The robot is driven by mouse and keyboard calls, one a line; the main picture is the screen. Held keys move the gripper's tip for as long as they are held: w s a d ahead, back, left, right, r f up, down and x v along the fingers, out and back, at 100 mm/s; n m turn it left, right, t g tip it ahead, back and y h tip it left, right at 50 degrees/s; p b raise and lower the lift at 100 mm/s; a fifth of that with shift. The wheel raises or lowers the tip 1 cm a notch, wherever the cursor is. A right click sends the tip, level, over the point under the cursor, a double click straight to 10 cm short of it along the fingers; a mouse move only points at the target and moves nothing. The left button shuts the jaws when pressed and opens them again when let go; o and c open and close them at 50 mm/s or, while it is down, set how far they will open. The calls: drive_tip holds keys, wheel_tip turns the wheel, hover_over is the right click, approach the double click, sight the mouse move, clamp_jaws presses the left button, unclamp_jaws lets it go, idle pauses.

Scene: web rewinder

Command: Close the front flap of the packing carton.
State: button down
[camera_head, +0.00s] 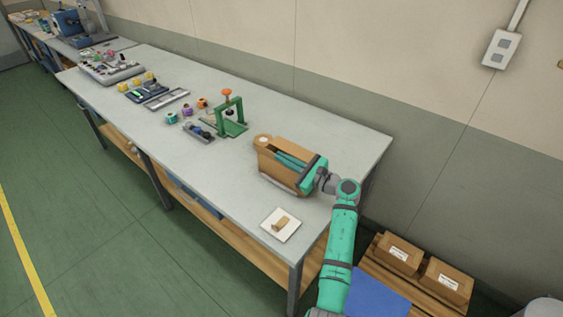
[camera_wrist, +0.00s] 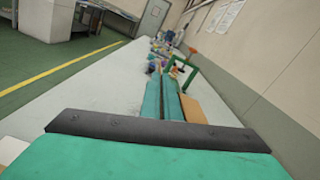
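The brown packing carton (camera_head: 277,177) stands on the bench near its right end. My gripper (camera_head: 280,157) lies low over the carton's top, its long teal fingers pointing left along it. In the wrist view the two fingers (camera_wrist: 168,85) lie side by side with only a thin dark line between them, and nothing shows held. A tan piece of the carton (camera_wrist: 193,108) shows just right of the fingers. The fingers and hand cover much of the carton's top, so I cannot tell which flaps are folded or how far the front flap stands open.
A white square (camera_head: 281,225) with a small brown piece lies at the bench's front edge. A green frame (camera_head: 233,118) with an orange knob stands left of the carton, with small coloured parts beyond. Two cartons (camera_head: 399,254) sit on a pallet below right. The wall runs behind the bench.

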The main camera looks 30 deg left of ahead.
drive_tip(key=shift+w+d+r+m, duration=0.1)
drive_tip(key=shift+w+m, duration=0.2)
drive_tip(key=shift+m, duration=0.2)
drive_tip(key=shift+w+d+r+m, duration=0.1)
drive_tip(key=shift+w+m, duration=0.2)
drive_tip(key=shift+m, duration=0.2)
drive_tip(key=shift+w+f+m, duration=0.1)
drive_tip(key=shift+w+m, duration=0.45)
drive_tip(key=shift+m, duration=0.6)
drive_tip(key=shift+w+f+m, duration=0.1)
drive_tip(key=shift+w+m, duration=0.5)
drive_tip(key=shift+m, duration=0.6)
drive_tip(key=shift+w+f+m, duration=0.1)
drive_tip(key=shift+w+m, duration=0.45)
drive_tip(key=shift+m, duration=0.6)
drive_tip(key=shift+w, duration=0.1)
drive_tip(key=c, duration=2)
unclamp_jaws()
drive_tip(key=shift+d, duration=0.1)
drive_tip(key=shift+d, duration=0.1)
drive_tip(key=d, duration=0.7)
drive_tip(key=s+d, duration=0.1)
drive_tip(key=d, duration=0.2)
drive_tip(key=shift+d, duration=0.3)
